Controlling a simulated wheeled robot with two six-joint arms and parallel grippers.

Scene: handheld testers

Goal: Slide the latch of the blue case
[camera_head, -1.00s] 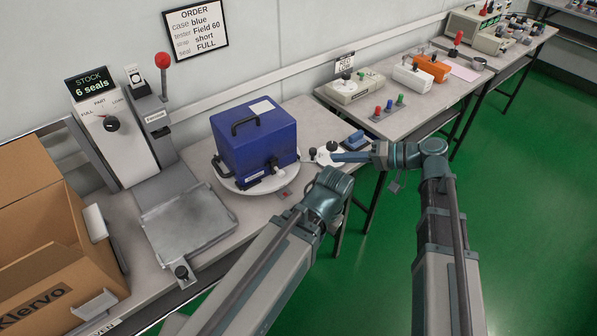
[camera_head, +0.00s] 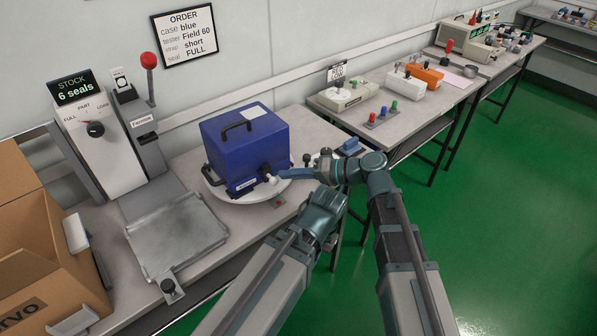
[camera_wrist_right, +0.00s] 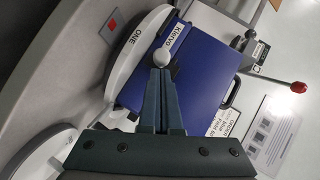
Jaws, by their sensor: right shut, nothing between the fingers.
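The blue case (camera_head: 247,147) stands upright on a round white turntable (camera_head: 217,192), handle on top. A small white knob (camera_head: 271,180) sticks out low on its near side, by the Klervo label; it shows in the right wrist view (camera_wrist_right: 163,57). My right gripper (camera_head: 284,175) is shut and empty, its fingertips right at this knob. Its closed fingers (camera_wrist_right: 160,72) reach the knob in the right wrist view; whether they touch it I cannot tell. My left arm's wrist (camera_head: 322,208) is in front of the right gripper, and its fingers cannot be made out.
A metal tray (camera_head: 178,238) and a grey sealing stand with a red-knobbed lever (camera_head: 149,62) are left of the case. An open cardboard box (camera_head: 30,270) is at far left. Testers (camera_head: 345,95) stand on the table to the right.

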